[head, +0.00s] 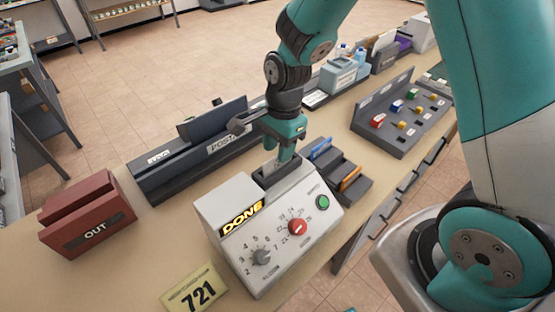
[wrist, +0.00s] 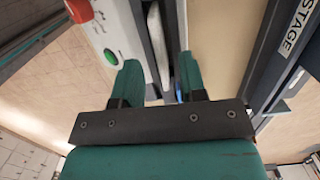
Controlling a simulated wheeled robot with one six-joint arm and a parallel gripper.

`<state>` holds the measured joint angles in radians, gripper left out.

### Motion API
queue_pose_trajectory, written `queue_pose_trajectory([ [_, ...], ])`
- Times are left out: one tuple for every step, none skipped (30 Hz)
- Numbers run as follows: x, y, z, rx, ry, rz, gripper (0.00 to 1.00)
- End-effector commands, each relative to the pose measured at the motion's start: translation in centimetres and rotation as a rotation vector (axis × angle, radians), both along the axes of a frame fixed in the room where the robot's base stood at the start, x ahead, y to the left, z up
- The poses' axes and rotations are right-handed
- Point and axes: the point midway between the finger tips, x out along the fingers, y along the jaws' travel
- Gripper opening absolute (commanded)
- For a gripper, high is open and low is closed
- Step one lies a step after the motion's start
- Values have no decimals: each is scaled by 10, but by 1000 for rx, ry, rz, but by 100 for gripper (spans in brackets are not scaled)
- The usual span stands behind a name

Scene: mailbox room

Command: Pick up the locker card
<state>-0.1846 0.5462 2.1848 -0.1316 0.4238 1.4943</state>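My gripper (head: 287,152) points down over the dark slot (head: 268,178) at the back of the grey dial machine (head: 275,225). In the wrist view its two teal fingers (wrist: 160,83) stand apart, with a gap between them. A pale, narrow upright edge (wrist: 157,45) shows beyond that gap, beside the machine; I cannot tell whether it is a card. A yellow card (head: 195,290) reading "721" lies flat in front of the machine, away from my gripper; its small print is unreadable. I cannot tell which of these is the locker card.
A dark postage rack (head: 188,152) stands behind the machine, and a red OUT box (head: 88,215) at left. Right of the machine are dark trays (head: 338,178) with blue and orange items. A grey board (head: 400,115) with coloured pieces lies farther back. Bare counter shows at front left.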

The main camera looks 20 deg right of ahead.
Motion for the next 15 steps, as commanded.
queue_pose_trajectory([
  [-1,-1,-4,-1,6,-1,38],
  [-1,0,-9,-1,5,0,38],
  [-1,1,-15,0,4,-1,38],
  [0,1,-18,-1,3,0,38],
  [-1,1,-21,-1,3,0,38],
  [0,2,-24,0,1,0,38],
  [0,2,-25,0,1,0,38],
  [0,2,-26,0,0,0,38],
  [0,2,-27,0,0,0,38],
  [0,2,-27,0,-1,0,38],
  [0,2,-27,0,-1,0,38],
  [0,2,-27,0,-1,0,38],
  [0,2,-27,0,-1,0,38],
  [0,2,-27,0,-1,0,38],
  [0,2,-27,0,-1,0,38],
])
